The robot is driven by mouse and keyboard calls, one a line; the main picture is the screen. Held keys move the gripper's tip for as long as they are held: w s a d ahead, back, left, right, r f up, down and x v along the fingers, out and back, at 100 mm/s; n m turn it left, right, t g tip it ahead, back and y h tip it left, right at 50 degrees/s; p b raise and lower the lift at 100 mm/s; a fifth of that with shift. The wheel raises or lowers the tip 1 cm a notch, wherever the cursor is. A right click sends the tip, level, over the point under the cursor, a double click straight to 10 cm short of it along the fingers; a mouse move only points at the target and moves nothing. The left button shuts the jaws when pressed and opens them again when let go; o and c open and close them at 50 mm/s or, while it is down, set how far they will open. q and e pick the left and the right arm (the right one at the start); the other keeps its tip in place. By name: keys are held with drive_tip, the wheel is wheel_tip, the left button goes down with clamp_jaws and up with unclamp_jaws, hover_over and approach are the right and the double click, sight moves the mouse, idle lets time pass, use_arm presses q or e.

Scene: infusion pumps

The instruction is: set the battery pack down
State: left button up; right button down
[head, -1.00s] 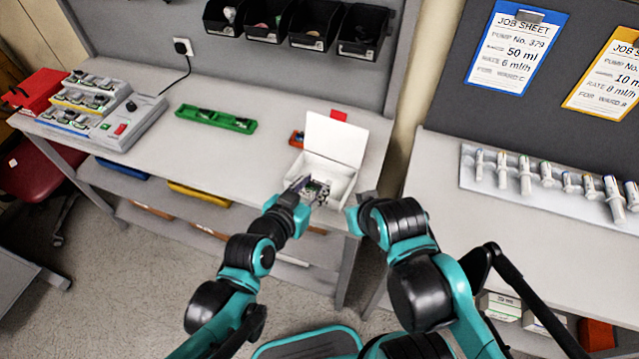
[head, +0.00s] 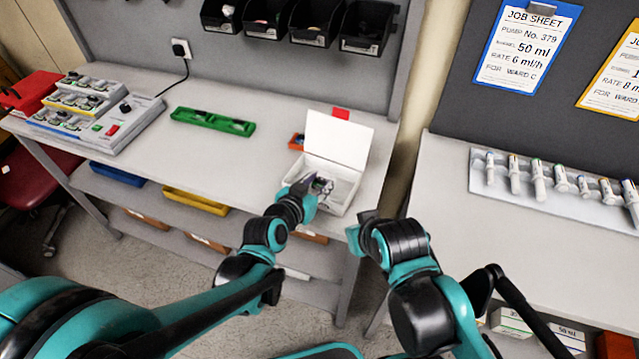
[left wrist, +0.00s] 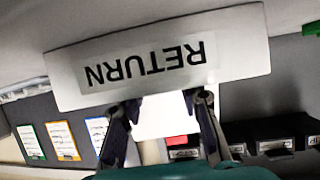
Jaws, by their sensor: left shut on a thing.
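The white box (head: 345,195) stands open on the bench with its lid (head: 338,140) raised at the back. Its front, marked RETURN, shows upside down in the left wrist view (left wrist: 148,66). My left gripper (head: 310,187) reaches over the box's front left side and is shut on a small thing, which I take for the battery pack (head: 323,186). The pack is small and partly hidden by the gripper; I cannot tell if it touches the box floor. The wrist view shows the two fingers (left wrist: 160,110) apart, not the pack. My right gripper (head: 360,226) is by the bench's right end, jaws unclear.
A green tray (head: 213,122) and a grey charger unit (head: 105,120) stand further left on the bench. Dark bins (head: 318,25) hang above. A second bench (head: 450,190) is at right, across a gap.

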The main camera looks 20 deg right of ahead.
use_arm(q)
drive_tip(key=shift+f, duration=0.1)
drive_tip(key=o, duration=1.2)
drive_tip(key=p+v, duration=0.1)
drive_tip(key=v, duration=0.2)
drive_tip(key=p+v, duration=0.1)
drive_tip(key=v, duration=0.3)
drive_tip(key=p+v, duration=0.2)
drive_tip(key=v, duration=0.2)
drive_tip(key=shift+d+r, duration=0.1)
drive_tip(key=shift+r, duration=0.15)
drive_tip(key=s+a+n+g+y, duration=0.1)
drive_tip(key=s+a+n+y, duration=0.1)
drive_tip(key=a, duration=0.6)
drive_tip(key=s+a+n+g+y, duration=0.1)
drive_tip(key=s+a+n+y, duration=0.2)
drive_tip(key=a, duration=0.6)
drive_tip(key=s+a+n+g+y, duration=0.1)
drive_tip(key=s+a+n+y, duration=0.2)
drive_tip(key=a, duration=0.5)
drive_tip(key=shift+s+a+r+y, duration=0.25)
drive_tip(key=shift+r+y, duration=0.05)
drive_tip(key=shift+y, duration=0.2)
